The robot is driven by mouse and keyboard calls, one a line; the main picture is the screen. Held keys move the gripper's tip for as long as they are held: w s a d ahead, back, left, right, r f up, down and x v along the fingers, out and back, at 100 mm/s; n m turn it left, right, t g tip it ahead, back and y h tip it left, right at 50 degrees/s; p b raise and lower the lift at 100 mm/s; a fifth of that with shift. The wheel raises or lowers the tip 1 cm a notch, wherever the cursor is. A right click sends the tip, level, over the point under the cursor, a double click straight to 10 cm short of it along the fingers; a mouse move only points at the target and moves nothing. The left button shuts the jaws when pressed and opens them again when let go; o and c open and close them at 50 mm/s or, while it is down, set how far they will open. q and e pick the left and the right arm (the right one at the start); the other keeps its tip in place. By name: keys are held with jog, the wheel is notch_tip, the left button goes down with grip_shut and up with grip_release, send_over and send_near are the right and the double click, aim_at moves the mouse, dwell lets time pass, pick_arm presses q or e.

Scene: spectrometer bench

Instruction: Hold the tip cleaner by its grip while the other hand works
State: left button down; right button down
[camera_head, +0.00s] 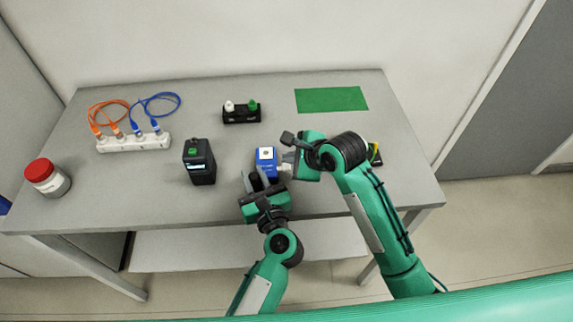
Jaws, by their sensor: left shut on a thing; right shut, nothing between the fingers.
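The tip cleaner (266,155) appears to be the small blue block with a white top plate near the middle of the table. My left gripper (257,180) is at its near side, shut on it; the fingers hide its lower part and the exact contact. My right gripper (290,148) is just to the right of the blue block, shut with nothing between its fingers. I cannot tell whether the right fingers touch the block.
A black device (199,165) stands left of the grippers. Behind are a black holder (241,117) with white and green caps and a green mat (331,99). A white connector strip (134,143) with orange and blue cables and a red-lidded jar (48,180) are at left.

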aim_at(290, 168)
jog(key=shift+f, duration=0.15)
dwell(0.7)
jog(key=shift+f, duration=0.25)
jog(key=shift+f, duration=0.9)
dwell(0.9)
jog(key=shift+r, duration=1.3)
jog(key=shift+r, duration=2.5)
pick_arm(q)
jog(key=c, duration=1.1)
grip_release()
